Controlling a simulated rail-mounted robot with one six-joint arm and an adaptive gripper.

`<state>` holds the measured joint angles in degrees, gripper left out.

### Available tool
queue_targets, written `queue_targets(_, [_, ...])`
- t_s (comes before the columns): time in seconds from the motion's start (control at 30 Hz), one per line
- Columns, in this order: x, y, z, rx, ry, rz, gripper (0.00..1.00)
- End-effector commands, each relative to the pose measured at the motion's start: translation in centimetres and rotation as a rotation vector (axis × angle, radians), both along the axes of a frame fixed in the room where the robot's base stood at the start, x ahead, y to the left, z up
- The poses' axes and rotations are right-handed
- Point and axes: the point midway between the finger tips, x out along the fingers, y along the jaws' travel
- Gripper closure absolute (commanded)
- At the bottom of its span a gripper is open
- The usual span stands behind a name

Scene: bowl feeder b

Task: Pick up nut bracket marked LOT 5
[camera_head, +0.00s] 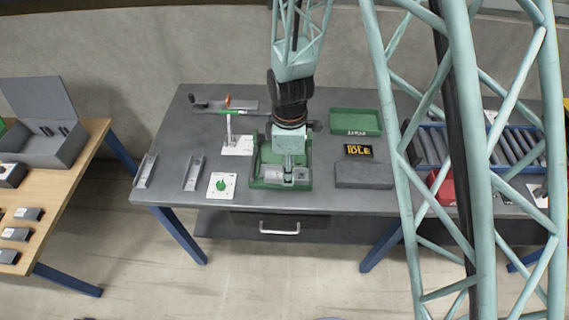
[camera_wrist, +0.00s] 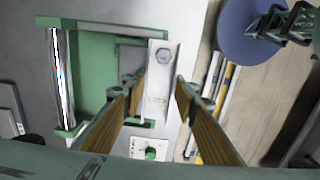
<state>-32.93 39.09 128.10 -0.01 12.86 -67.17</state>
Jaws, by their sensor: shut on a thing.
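A light grey bracket (camera_wrist: 157,85) with a hex nut near its far end lies between my gripper's (camera_wrist: 159,90) two fingers in the wrist view. My gripper is shut on this nut bracket. Any lot marking on it cannot be read. In the head view my gripper (camera_head: 288,178) is low over the front of a green tray-like fixture (camera_head: 256,182). The fixture also shows in the wrist view (camera_wrist: 95,90), beside the bracket. Whether the bracket still touches it, I cannot tell. Two similar grey brackets lie to the left, one (camera_head: 194,173) nearer and one (camera_head: 146,170) at the table's left end.
A green button box (camera_head: 221,186) and a white stand (camera_head: 237,146) are left of the fixture. A dark grey block (camera_head: 364,175), an "IDLE" display (camera_head: 359,151) and a green bin (camera_head: 355,121) are right. A roller conveyor (camera_head: 500,145) is farther right.

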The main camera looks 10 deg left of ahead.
Motion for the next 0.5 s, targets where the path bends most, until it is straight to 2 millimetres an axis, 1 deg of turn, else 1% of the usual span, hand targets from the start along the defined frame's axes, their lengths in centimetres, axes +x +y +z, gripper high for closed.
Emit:
queue_targets(0.1, [-2.2, -1.3, 0.2, 0.0, 0.001, 0.0, 0.87])
queue_targets(0.2, [-3.8, -2.3, 0.4, 0.0, 0.0, 0.0, 0.87])
queue_targets(0.4, [-6.4, -3.9, 0.7, 0.0, 0.0, 0.0, 0.87])
queue_targets(0.5, [-7.4, -4.5, 0.8, 0.0, -0.001, 0.0, 0.87])
